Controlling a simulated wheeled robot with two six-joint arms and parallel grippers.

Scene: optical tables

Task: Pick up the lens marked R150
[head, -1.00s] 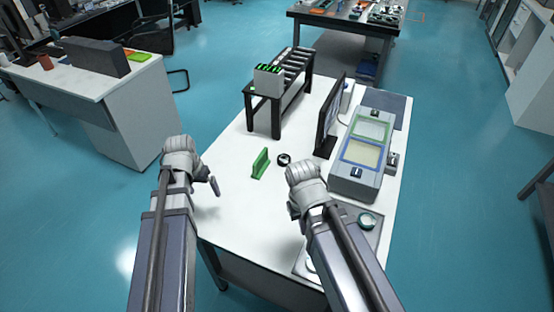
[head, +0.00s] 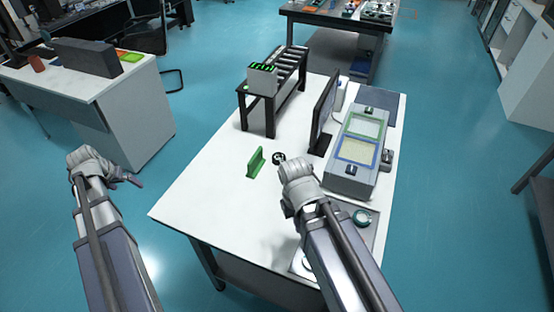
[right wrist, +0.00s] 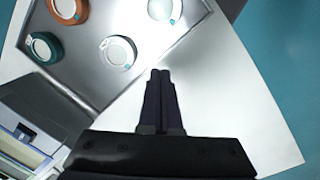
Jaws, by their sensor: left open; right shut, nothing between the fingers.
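Several round lenses lie in a metal tray (right wrist: 75,75) in the right wrist view. My right gripper (right wrist: 160,76) is shut and empty, beside the tray. My left gripper (head: 135,181) is open and empty, left of the white table, over the floor.
The table's left front is clear.

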